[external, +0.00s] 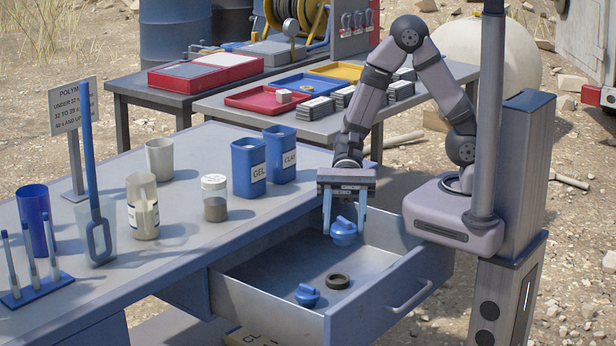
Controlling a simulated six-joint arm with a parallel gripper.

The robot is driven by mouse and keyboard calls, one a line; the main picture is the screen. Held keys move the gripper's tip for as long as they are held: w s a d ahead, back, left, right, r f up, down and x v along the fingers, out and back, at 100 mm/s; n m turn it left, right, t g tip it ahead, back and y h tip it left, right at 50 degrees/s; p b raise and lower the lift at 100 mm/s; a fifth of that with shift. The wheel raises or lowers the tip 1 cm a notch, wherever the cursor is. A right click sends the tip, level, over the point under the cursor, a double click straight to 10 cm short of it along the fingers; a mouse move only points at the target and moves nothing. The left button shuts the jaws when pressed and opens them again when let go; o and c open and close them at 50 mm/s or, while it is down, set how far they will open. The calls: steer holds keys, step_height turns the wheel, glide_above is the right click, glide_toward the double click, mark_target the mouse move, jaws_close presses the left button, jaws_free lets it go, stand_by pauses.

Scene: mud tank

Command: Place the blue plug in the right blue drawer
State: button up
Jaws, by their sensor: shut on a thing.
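My gripper (343,222) points down over the open blue drawer (368,306) at the right end of the bench. It is shut on a blue plug (343,236), held between its two light blue fingers. The held plug appears to hang above the drawer floor, toward the back of the drawer. A second blue plug (307,295) lies inside the drawer near its front. A dark ring (338,281) lies on the drawer floor beside that second plug.
The bench (185,240) carries a blue GEL container (248,168), a blue CLAY container (280,155), a lidded jar (214,198), cups and a rack of blue-tipped tubes (38,288). A table with trays (262,97) stands behind. The drawer's left floor is clear.

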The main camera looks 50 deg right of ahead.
step_height(320, 180, down, 11)
steer(key=shift+r, duration=0.15)
steer(key=shift+f+b, duration=0.35)
steer(key=shift+f, duration=4.6)
steer(key=shift+f, duration=0.2)
steer(key=o, duration=1)
steer(key=shift+o, duration=0.2)
